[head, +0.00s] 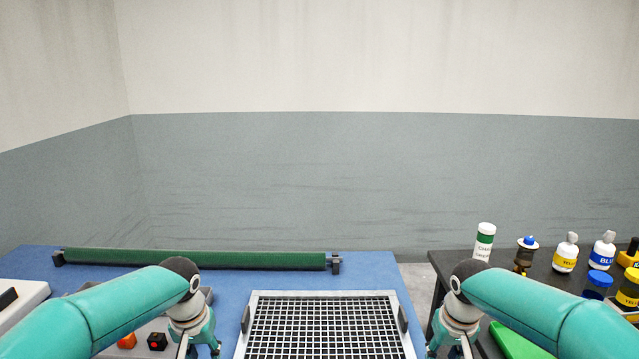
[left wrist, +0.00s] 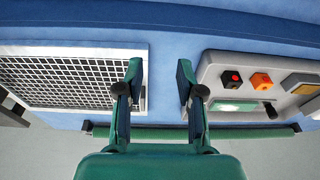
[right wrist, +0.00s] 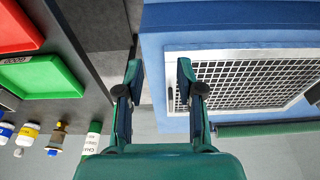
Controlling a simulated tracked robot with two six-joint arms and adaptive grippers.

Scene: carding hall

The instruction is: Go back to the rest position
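My left gripper (left wrist: 158,82) is open and empty in the left wrist view, its two fingers wide apart above the blue table. My right gripper (right wrist: 158,82) is also open and empty in the right wrist view, above the gap between the dark table and the blue one. In the head view my left gripper (head: 200,352) hangs at the lower left and my right gripper (head: 450,350) at the lower right, both partly cut off by the bottom edge. The metal grid tray (head: 320,296) lies between them.
A green roller (head: 190,259) lies along the blue table's (head: 230,283) back edge. The dark table (head: 455,262) at right holds several bottles, a green tray (right wrist: 40,75) and a red tray (right wrist: 15,30).

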